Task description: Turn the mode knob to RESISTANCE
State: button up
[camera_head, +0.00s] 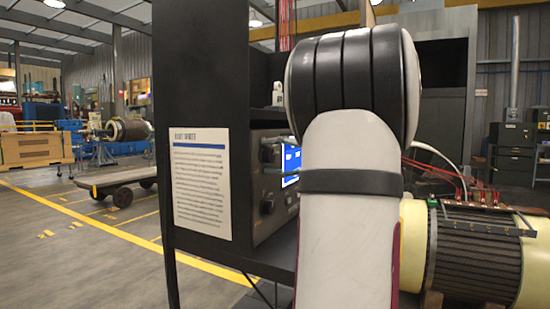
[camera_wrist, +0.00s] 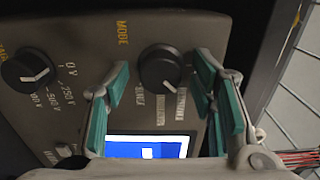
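The mode knob (camera_wrist: 160,68) is a round black knob on a grey panel, beside the yellow word MODE. White position labels fan out below it, too blurred to read surely. Its pointer seems to face down and right, but I cannot tell which label it meets. My gripper (camera_wrist: 163,78) is open, with teal-padded fingers to the left and right of the knob and a gap on both sides.
A second knob (camera_wrist: 30,70) with voltage labels is at left in the wrist view. A lit blue screen (camera_wrist: 150,146) lies below the mode knob. A notice sheet (camera_head: 200,182) is on the cabinet side. A cream-ended motor (camera_head: 478,250) stands right of my arm, with red cables above.

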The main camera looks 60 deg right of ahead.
jog(key=shift+s, duration=0.1)
jog(key=s+d, duration=0.1)
jog(key=s, duration=1.1)
jog(key=shift+w, duration=0.1)
